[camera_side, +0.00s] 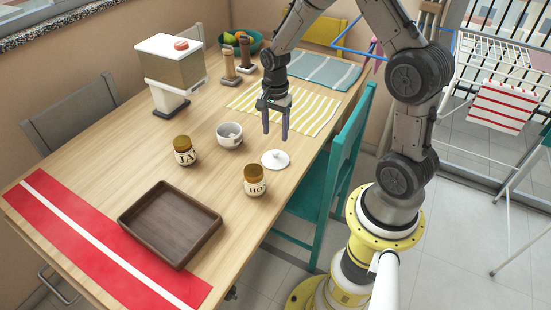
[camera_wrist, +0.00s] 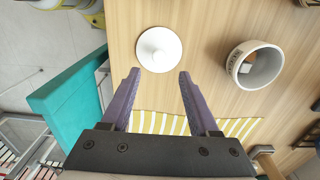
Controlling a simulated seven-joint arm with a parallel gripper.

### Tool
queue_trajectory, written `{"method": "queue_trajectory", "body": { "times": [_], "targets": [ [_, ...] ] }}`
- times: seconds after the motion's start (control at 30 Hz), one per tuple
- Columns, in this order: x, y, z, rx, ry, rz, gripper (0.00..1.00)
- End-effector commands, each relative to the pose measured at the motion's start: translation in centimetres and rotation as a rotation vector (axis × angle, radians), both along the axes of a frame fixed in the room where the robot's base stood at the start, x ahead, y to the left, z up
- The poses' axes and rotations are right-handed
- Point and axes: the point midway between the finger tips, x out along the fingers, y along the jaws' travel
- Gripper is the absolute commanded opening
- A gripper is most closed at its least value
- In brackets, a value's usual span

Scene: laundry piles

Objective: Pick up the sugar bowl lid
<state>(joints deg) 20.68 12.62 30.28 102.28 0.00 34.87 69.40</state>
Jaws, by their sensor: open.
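The sugar bowl lid (camera_side: 275,159) is a white disc with a small knob, lying flat on the wooden table near its right edge. In the wrist view the lid (camera_wrist: 159,49) lies just beyond my fingertips. A white bowl (camera_side: 229,135) stands open to its left; in the wrist view the bowl (camera_wrist: 255,65) is to the right of the lid and has dark lettering. My gripper (camera_side: 275,128) points down above the table, close to the lid, with nothing held. Its purple fingers (camera_wrist: 157,75) are spread apart in the wrist view.
Two jars with brown lids, one (camera_side: 184,151) left and one (camera_side: 254,180) nearer the front, stand around the lid. A brown tray (camera_side: 170,224) lies on the front part. A teal chair (camera_side: 345,150) stands at the table's right edge. A striped yellow cloth (camera_side: 300,108) lies behind.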

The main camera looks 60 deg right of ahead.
Motion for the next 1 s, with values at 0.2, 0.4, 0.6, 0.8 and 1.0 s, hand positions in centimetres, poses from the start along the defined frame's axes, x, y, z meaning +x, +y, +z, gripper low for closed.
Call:
{"method": "queue_trajectory", "body": {
  "times": [0.2,0.4,0.6,0.8,1.0],
  "targets": [
    [-0.1,0.1,-2.9,0.001,0.001,0.001,0.61],
    [-0.1,0.1,-4.2,0.001,0.002,0.001,0.61],
    [-0.3,0.3,-7.1,0.001,0.003,0.001,0.61],
    [-0.2,0.3,-8.5,0.0,0.0,0.001,0.61],
    [-0.2,0.3,-8.4,0.0,-0.001,0.001,0.61]
  ]
}}
